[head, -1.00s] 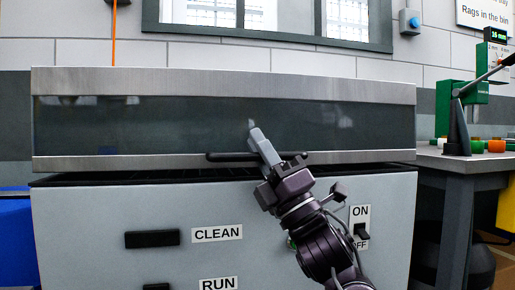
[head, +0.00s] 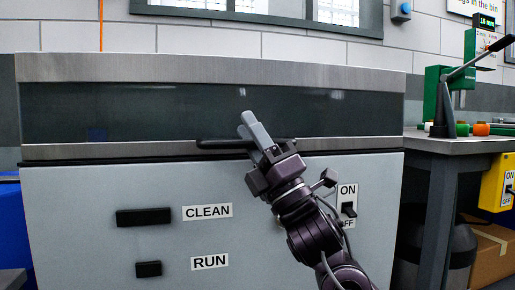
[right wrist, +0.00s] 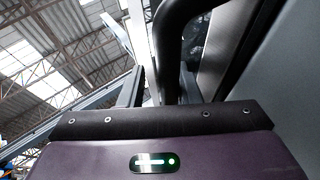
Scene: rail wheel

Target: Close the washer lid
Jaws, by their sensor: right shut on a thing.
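The washer lid (head: 180,108) has a steel frame and a dark window. It lies across the top of the grey washer body (head: 90,190), with only a thin dark line between them. A dark bar handle (head: 222,144) runs along the lid's front lower edge. My right gripper (head: 259,136) is shut on the handle near its middle. In the right wrist view the dark handle (right wrist: 170,45) passes between the fingers, close to the palm. My left gripper is not in view.
The washer front has black CLEAN (head: 144,217) and RUN (head: 149,269) buttons and an ON/OFF switch (head: 349,209) beside my right arm. A bench (head: 455,144) with a green lever press (head: 450,95) stands to the right. A blue bin (head: 12,230) is at the left.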

